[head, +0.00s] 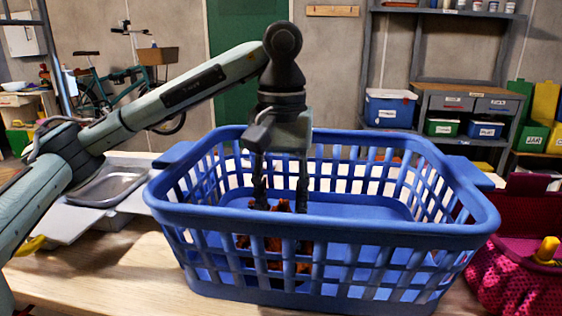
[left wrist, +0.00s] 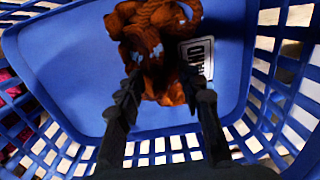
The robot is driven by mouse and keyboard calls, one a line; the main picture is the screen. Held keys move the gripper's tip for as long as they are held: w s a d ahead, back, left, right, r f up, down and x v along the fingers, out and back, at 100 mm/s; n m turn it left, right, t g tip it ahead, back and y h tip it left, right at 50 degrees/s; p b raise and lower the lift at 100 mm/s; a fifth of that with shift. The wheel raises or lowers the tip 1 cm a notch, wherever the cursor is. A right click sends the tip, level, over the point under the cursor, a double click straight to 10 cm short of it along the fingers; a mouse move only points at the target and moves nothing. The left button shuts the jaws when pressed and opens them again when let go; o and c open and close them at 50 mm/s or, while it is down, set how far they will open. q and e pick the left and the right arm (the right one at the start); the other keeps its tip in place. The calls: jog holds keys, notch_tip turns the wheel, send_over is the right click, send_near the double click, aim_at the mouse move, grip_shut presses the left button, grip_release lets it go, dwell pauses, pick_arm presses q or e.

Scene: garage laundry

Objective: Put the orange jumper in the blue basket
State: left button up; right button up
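The orange jumper (head: 272,243) is a rust-orange knitted bundle, seen through the slats low inside the blue basket (head: 330,231). In the left wrist view the jumper (left wrist: 152,35) lies against the blue basket floor (left wrist: 70,60), beside a white label. My left gripper (head: 281,203) reaches down into the basket from above. Its two fingers are spread apart, with the jumper just beyond and partly between the tips; whether they touch it is hard to tell. My right gripper is not in view.
The basket stands on a wooden table (head: 95,275). A grey metal tray (head: 108,186) lies to its left. A magenta mesh bag (head: 520,270) with a yellow-handled item (head: 546,250) is close on the right. Shelves and a bicycle stand well behind.

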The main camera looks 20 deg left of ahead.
pick_arm(q)
notch_tip(320, 180, up, 11)
jog(key=shift+r, duration=0.2)
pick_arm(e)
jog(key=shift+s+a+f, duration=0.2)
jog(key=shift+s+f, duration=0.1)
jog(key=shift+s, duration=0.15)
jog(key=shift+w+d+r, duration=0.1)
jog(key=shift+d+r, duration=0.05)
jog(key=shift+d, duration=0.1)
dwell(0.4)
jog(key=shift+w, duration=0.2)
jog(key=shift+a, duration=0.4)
